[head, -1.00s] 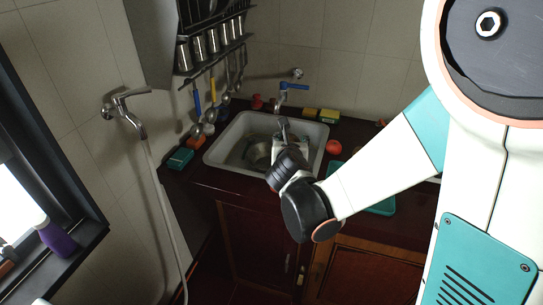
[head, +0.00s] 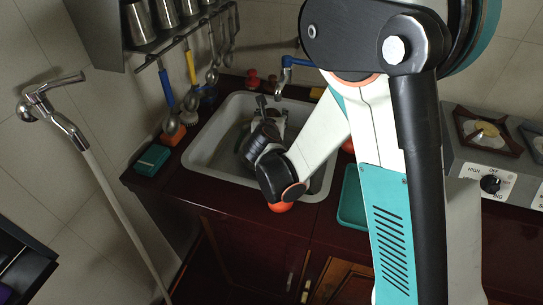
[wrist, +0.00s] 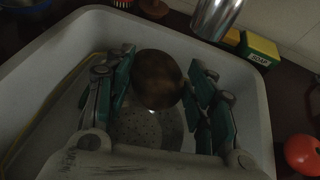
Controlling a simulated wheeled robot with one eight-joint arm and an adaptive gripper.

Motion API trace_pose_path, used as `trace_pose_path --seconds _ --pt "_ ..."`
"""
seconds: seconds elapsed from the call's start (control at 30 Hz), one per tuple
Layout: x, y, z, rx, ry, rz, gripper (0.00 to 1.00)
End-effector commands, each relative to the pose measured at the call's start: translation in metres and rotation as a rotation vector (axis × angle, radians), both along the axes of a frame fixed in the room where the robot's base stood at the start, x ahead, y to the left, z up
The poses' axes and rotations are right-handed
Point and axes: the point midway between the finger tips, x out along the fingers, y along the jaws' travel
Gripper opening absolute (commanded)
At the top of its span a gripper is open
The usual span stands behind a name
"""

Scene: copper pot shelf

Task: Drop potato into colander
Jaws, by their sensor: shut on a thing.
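My gripper (wrist: 158,85) is shut on the brown, round potato (wrist: 157,78), with a teal finger on each side of it. The metal colander (wrist: 145,128) with small holes lies in the sink below the potato and shows partly behind it. The potato appears above the colander, not touching it as far as I can tell. In the head view my gripper (head: 262,105) is over the white sink (head: 200,165); my arm hides the potato and most of the colander there.
The sink's raised rim surrounds my gripper. A red tomato (wrist: 303,153) lies on the counter to the right. A teal tray (head: 352,205) and a stove (head: 490,150) are further right.

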Motion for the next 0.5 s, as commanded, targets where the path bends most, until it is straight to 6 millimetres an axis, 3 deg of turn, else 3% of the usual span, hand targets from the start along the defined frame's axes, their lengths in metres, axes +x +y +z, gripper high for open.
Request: trace_pose_path --seconds 0.5 --pt "0.000 0.000 -0.048 0.000 0.000 0.000 0.23"
